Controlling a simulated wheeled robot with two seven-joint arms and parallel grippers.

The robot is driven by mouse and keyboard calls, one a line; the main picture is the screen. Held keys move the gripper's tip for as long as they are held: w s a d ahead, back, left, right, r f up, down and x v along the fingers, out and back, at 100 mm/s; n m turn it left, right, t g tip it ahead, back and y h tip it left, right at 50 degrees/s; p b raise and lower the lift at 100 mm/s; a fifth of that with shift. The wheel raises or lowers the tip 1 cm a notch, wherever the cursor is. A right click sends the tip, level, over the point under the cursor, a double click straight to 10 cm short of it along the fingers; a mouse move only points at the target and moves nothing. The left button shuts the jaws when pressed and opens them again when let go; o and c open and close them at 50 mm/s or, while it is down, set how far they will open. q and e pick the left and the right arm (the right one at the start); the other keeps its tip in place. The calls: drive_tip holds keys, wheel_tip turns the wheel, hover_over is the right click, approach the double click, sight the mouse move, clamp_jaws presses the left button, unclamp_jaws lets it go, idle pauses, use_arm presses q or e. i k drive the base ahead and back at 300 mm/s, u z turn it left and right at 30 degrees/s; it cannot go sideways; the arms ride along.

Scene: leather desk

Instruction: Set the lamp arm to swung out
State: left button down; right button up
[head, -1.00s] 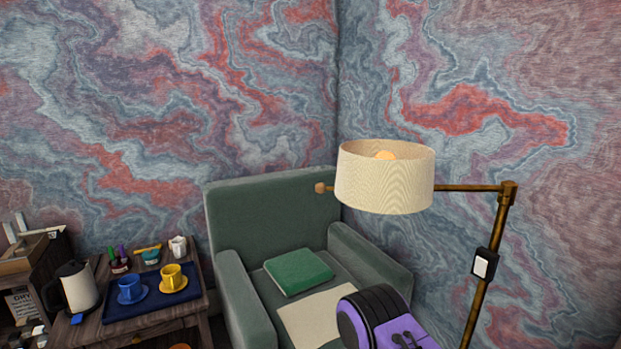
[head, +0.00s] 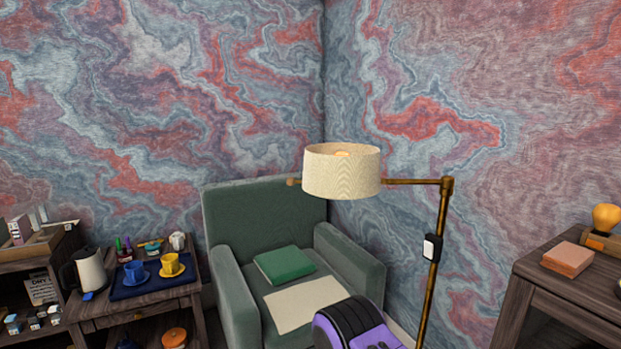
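The floor lamp has a brass post (head: 435,260) right of the armchair. Its horizontal lamp arm (head: 412,182) reaches left from the top of the post, over the right side of the chair. A cream drum shade (head: 341,172) hangs on that arm, and a wooden knob (head: 293,182) sticks out past the shade at the arm's left end. A black box with a white switch (head: 432,247) sits on the post.
A green armchair (head: 235,215) in the corner holds a green book (head: 284,265) and a cream sheet (head: 306,303). A side table (head: 150,308) with cups is at left; a dark wooden cabinet (head: 570,290) is at right.

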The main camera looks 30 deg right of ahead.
sight(326, 175)
drive_tip(key=u, duration=0.1)
drive_tip(key=k, duration=0.1)
drive_tip(key=z, duration=1.05)
drive_tip(key=i, duration=1)
drive_tip(key=u, duration=0.05)
drive_tip(key=k, duration=0.5)
drive_tip(key=u, duration=1.6)
drive_tip(key=i, duration=0.85)
drive_tip(key=z, duration=1.55)
